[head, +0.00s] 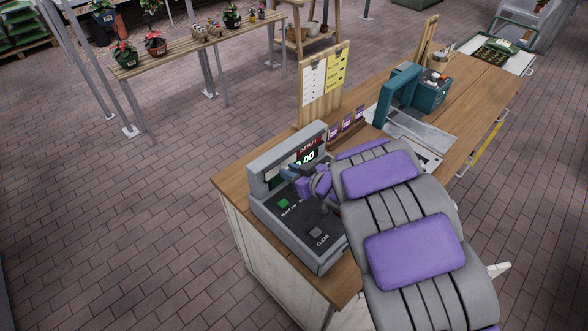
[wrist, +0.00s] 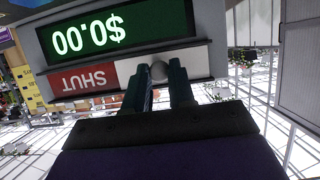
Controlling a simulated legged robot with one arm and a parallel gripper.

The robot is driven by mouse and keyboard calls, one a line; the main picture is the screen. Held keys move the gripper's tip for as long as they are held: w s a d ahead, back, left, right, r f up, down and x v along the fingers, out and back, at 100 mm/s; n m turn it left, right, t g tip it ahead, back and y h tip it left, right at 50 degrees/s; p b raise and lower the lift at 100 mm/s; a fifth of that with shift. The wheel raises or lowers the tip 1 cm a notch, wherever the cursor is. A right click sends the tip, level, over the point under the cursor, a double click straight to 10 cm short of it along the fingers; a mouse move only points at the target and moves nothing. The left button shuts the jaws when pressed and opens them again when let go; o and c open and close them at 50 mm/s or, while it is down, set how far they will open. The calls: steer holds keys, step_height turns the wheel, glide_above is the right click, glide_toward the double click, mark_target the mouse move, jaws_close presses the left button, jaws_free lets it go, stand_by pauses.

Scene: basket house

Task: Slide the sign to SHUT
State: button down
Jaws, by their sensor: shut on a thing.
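The cash register (head: 300,238) stands on the near end of the wooden counter, with a green $0.00 display (wrist: 88,37). Its sign strip shows SHUT on red (head: 308,144); the red SHUT panel also shows upside down in the wrist view (wrist: 83,79). A pale panel lies beside the red one. My gripper (head: 288,173) is at the register's upright front. In the wrist view my gripper's fingers (wrist: 161,75) are closed around a small round grey knob (wrist: 159,70) on the sign strip. In the head view my arm hides part of the display and keypad.
The wooden counter (head: 480,88) runs to the back right. A clipboard stand (head: 323,84), small purple cards (head: 347,125) and a teal device (head: 400,92) stand on it. A plant bench (head: 200,44) is at the back left. The paved floor left of the counter is clear.

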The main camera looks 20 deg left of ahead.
steer(key=shift+s+a, duration=0.1)
steer(key=c, duration=1)
jaws_free()
steer(key=shift+s, duration=0.15)
steer(key=shift+o, duration=0.3)
steer(key=v, duration=1.7)
steer(key=shift+p, duration=0.4)
